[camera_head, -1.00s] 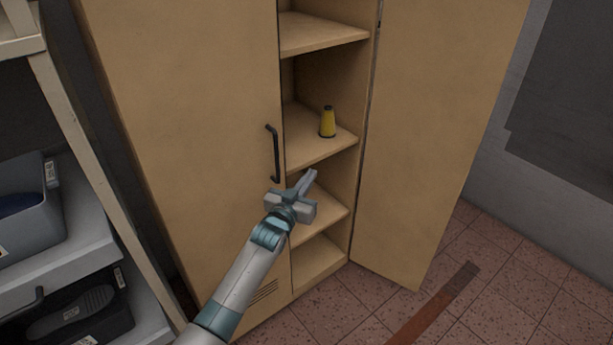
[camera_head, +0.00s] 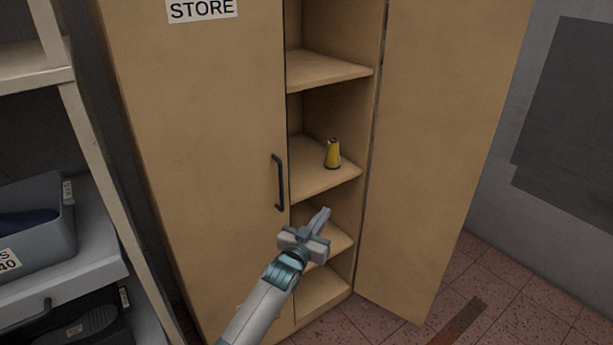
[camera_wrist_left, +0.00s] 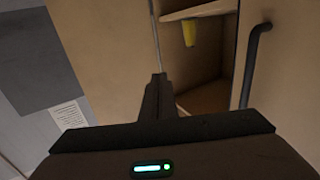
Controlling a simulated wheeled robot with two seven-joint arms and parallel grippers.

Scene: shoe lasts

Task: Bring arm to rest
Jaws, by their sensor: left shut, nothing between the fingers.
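My left gripper (camera_head: 321,222) is shut and empty in the head view. It is in front of the lower shelves of the tan cabinet, below and to the left of the yellow cone-shaped thing. Its closed fingers (camera_wrist_left: 158,92) also show in the left wrist view. The yellow cone-shaped thing (camera_head: 333,154) stands upright on a middle shelf, apart from the gripper; part of it shows in the left wrist view (camera_wrist_left: 189,32). My right gripper is not in view.
The cabinet's left door (camera_head: 190,130) is closed, with a black handle (camera_head: 279,182); its right door (camera_head: 440,130) stands open. A rack at the left holds a grey bin (camera_head: 60,235) and a black bin (camera_head: 95,325).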

